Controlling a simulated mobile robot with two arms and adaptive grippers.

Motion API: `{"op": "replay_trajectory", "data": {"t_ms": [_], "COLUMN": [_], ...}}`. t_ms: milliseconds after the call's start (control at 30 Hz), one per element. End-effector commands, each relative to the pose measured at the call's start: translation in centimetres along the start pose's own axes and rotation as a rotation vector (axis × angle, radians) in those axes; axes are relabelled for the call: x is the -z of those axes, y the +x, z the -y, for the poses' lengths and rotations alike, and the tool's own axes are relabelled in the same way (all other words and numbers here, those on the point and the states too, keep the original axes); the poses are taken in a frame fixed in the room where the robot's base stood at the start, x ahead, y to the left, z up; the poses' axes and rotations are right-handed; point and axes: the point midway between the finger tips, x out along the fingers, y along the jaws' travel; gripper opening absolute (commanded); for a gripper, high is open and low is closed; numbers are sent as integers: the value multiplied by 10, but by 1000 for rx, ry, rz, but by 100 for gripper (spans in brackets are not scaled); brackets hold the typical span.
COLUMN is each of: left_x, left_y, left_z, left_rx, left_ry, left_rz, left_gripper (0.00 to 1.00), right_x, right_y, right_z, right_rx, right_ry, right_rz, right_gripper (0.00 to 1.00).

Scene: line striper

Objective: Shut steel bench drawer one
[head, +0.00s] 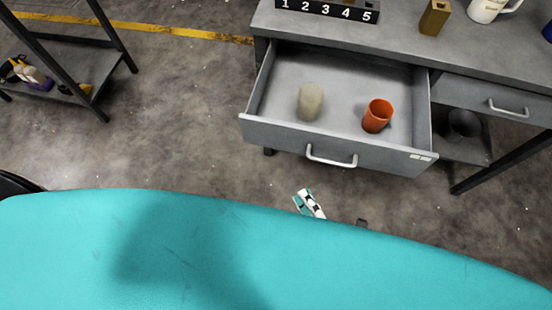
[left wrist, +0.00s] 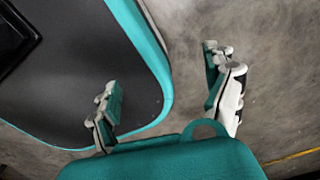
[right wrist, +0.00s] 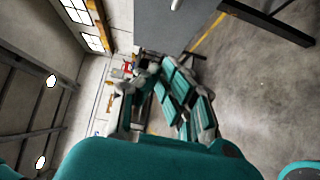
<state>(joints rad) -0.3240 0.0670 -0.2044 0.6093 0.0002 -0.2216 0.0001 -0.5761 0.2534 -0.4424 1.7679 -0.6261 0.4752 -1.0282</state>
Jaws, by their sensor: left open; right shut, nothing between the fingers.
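The grey steel bench (head: 400,40) has one drawer (head: 345,80) pulled well out, its inside facing up. Its front panel (head: 270,133) carries a pale bar handle (head: 331,157). A beige cup (head: 310,102) and an orange cup (head: 377,116) stand inside the drawer. My right gripper (head: 309,203) shows below the handle in the head view, apart from it. In the right wrist view its fingers (right wrist: 158,85) are together and empty, pointing near a grey panel. My left gripper (left wrist: 167,88) is open and empty in the left wrist view, away from the drawer; the head view does not show it.
A second drawer (head: 495,101) at the right is shut. A numbered block (head: 327,9), a brass-coloured container (head: 435,17) and a white mug (head: 487,9) stand on the bench top. A dark shelf rack (head: 75,70) stands at the left. Bare floor (head: 180,110) lies between.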

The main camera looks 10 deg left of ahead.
Motion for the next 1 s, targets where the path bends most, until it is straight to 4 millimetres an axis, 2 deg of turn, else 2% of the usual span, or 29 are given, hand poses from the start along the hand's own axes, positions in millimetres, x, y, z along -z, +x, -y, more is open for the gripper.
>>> {"op": "replay_trajectory", "data": {"t_ms": [33, 167, 300, 400, 633, 800, 1000], "left_x": [3, 16, 35, 40, 28, 17, 18], "left_y": [0, -2, -7, -11, -16, -21, -22], "left_z": [2, 11, 22, 24, 21, 14, 11], "left_rx": [3, 13, 26, 29, 25, 18, 13], "left_ry": [1, 3, 2, 0, 0, 0, 2], "left_rz": [-5, -22, -51, -58, -39, -22, -23], "left_gripper": [85, 85, 85, 85, 85, 85, 85], "right_x": [3, 3, 3, 3, 2, -17, -24], "right_y": [2, 13, 38, 60, 107, 122, 129], "right_z": [-6, -10, -11, -12, -12, -11, -10], "right_rx": [-15, -23, -23, -23, -20, -18, -17], "right_ry": [-18, -27, -25, -24, -23, -24, -21], "right_rz": [-9, -12, -11, -10, -10, -10, -9], "right_gripper": [0, 0, 0, 0, 0, 0, 0]}}
